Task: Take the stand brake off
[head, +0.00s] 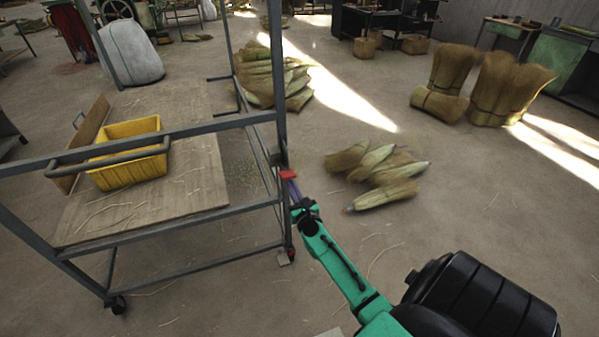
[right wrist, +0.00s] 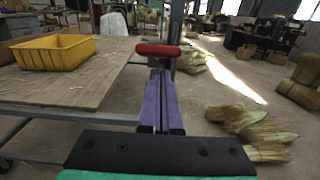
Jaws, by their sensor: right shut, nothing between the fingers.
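The wheeled metal stand (head: 190,130) is at the left of the head view, with a wooden shelf (head: 195,185). A small red handle (head: 288,174) is at its near right post; it looks like the brake handle. In the right wrist view the red handle (right wrist: 158,49) lies straight beyond the fingers. My right gripper (head: 291,185), with purple fingers, is right below the red handle in the head view. Its fingers (right wrist: 160,85) are shut together with nothing between them. Whether the fingertips touch the handle I cannot tell. My left gripper is not in view.
A yellow bin (head: 128,160) sits on the shelf and also shows in the right wrist view (right wrist: 55,52). Broom bundles (head: 380,175) lie on the floor right of the stand. More bundles (head: 510,88) stand at the back right. The floor between is clear.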

